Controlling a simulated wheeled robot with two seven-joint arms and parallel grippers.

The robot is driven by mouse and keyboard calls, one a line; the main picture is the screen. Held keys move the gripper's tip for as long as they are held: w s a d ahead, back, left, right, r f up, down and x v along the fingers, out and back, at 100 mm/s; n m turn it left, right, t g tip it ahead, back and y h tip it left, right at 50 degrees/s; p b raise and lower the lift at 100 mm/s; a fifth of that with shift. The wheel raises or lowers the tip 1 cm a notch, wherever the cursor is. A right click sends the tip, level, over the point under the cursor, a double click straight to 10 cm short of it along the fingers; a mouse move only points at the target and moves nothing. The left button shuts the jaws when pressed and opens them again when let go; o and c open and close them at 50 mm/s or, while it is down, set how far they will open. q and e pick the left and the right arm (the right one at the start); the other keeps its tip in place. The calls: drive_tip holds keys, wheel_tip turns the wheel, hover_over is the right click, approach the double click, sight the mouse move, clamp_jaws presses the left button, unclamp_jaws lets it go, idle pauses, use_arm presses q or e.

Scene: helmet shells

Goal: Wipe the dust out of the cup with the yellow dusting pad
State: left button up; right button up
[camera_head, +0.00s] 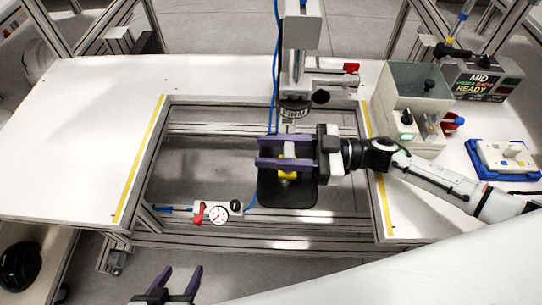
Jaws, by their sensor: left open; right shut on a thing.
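The cup appears to be the dark, rounded-square shell (287,198) in the middle of the table's opening, below a vertical fixture. My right gripper (264,152) reaches in from the right above the shell's far part, its purple fingers shut on the yellow dusting pad. The pad's yellow part (287,175) shows just below the near finger, against the dark shell. I cannot tell whether the pad touches the shell's surface, and no dust can be made out. My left gripper (178,280) is open and empty at the bottom, in front of the table, well apart from the shell.
A vertical fixture (296,70) with blue hoses stands just behind the shell. A control box (410,100) and a blue-edged tray (502,158) stand right. The white tabletop (75,150) is clear left.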

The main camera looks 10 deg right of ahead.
drive_tip(key=shift+w+r, duration=0.1)
drive_tip(key=shift+w, duration=0.05)
idle(0.3)
drive_tip(key=shift+s+a+p, duration=0.15)
drive_tip(key=shift+s+p, duration=0.3)
drive_tip(key=shift+s, duration=0.05)
drive_tip(key=shift+s+a+p, duration=0.2)
drive_tip(key=shift+s+p, duration=0.2)
drive_tip(key=shift+s, duration=0.2)
drive_tip(key=shift+s+a+p, duration=0.15)
drive_tip(key=shift+s+p, duration=0.2)
drive_tip(key=shift+s, duration=0.25)
drive_tip(key=shift+w, duration=0.1)
drive_tip(key=shift+w+d+b, duration=0.3)
drive_tip(key=shift+w+b, duration=0.1)
drive_tip(key=shift+w, duration=0.4)
drive_tip(key=shift+w+d+b, duration=0.25)
drive_tip(key=shift+w+b, duration=0.15)
drive_tip(key=shift+w, duration=0.4)
